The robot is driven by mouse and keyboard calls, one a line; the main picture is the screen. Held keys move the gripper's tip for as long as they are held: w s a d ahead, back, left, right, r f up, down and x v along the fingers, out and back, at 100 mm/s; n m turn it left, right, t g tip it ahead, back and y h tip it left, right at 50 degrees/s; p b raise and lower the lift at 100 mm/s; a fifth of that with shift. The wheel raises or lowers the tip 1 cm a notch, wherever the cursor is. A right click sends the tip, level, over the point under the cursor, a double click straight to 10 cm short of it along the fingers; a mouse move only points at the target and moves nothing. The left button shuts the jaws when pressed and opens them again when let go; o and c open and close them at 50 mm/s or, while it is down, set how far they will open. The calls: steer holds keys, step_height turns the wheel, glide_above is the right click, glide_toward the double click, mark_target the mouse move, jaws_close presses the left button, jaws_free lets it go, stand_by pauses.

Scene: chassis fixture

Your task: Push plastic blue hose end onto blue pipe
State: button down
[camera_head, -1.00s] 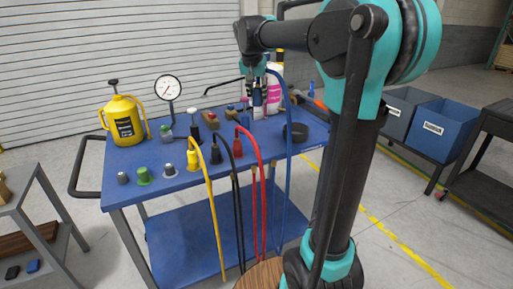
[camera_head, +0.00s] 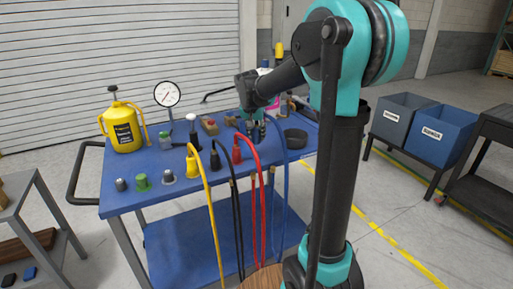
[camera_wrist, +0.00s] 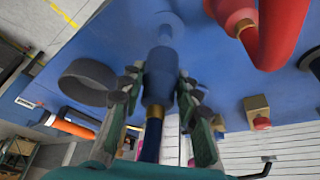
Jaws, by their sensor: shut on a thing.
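In the wrist view, my gripper (camera_wrist: 158,92) is shut on the blue hose end (camera_wrist: 160,72), a dark blue sleeve with a brass collar below it. The hose end points at the blue pipe (camera_wrist: 165,34), which stands on a round base on the blue tabletop. The two look nearly in line; I cannot tell whether the sleeve's tip touches or covers the pipe. In the head view, my gripper (camera_head: 256,132) is low over the table behind the red hose, and it mostly hides the hose end and pipe. The blue hose (camera_head: 286,185) hangs over the table's front edge.
A red hose end (camera_wrist: 232,12) is close beside my gripper. A black ring-shaped dish (camera_head: 296,138) lies to the right on the blue table (camera_head: 190,205). Yellow and black hoses stand to the left. A gauge, yellow can and bottles stand farther back.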

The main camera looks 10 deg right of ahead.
mark_target(256, 142)
steer(key=shift+f, duration=3)
steer(key=shift+f, duration=0.15)
steer(key=c, duration=1.1)
jaws_free()
steer(key=v, duration=1.7)
steer(key=shift+a, duration=0.2)
